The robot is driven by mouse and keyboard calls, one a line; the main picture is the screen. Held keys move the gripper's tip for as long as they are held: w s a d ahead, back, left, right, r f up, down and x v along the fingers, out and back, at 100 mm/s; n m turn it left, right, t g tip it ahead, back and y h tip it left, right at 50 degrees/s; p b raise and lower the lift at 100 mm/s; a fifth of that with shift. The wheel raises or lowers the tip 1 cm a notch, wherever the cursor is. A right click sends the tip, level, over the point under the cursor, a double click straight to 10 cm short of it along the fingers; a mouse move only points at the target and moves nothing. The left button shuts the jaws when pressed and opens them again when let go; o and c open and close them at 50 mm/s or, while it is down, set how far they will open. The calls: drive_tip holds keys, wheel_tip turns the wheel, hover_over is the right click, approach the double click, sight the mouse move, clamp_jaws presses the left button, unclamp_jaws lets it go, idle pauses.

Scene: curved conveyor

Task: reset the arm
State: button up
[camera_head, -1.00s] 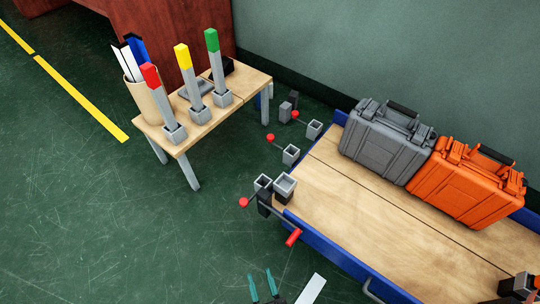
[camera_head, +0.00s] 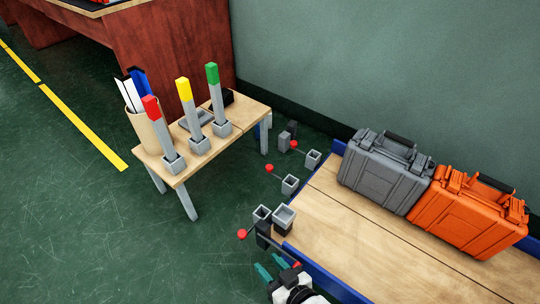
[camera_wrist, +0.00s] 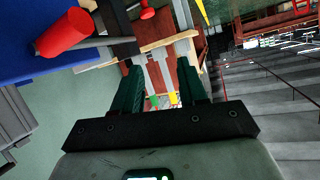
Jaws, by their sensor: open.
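My gripper (camera_head: 272,266) is at the bottom of the head view, beside the conveyor's near left corner. Its two teal fingers are apart, with nothing seen between them. In the wrist view the gripper (camera_wrist: 159,70) also shows empty, its dark green fingers spread. Beyond them appear the small table's posts with green and yellow tips (camera_wrist: 173,98). A red cylindrical handle (camera_wrist: 65,33) is at the upper left of the wrist view, apart from the fingers.
The conveyor (camera_head: 345,215) carries a grey case (camera_head: 385,172) and an orange case (camera_head: 468,210). Square grey cups (camera_head: 284,216) with red-knobbed levers line its left end. A small wooden table (camera_head: 180,166) holds red, yellow and green-tipped posts. Green floor (camera_head: 90,230) is clear at left.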

drive_tip(key=s+d+r+m+g+h, duration=0.2)
drive_tip(key=s+d+r+h, duration=0.1)
drive_tip(key=d, duration=0.6)
drive_tip(key=s+d+r+m+g+h, duration=0.2)
drive_tip(key=s+d+r, duration=0.1)
drive_tip(key=d, duration=0.5)
drive_tip(key=s+d+r+m+g+h, duration=0.2)
drive_tip(key=s+d+r+h, duration=0.1)
drive_tip(key=d, duration=0.6)
drive_tip(key=s+d+f+g, duration=0.1)
drive_tip(key=s+f+g, duration=0.4)
drive_tip(key=s, duration=0.7)
wheel_tip(320, 180, up, 36)
drive_tip(key=w+t+p, duration=0.1)
drive_tip(key=p, duration=3.6)
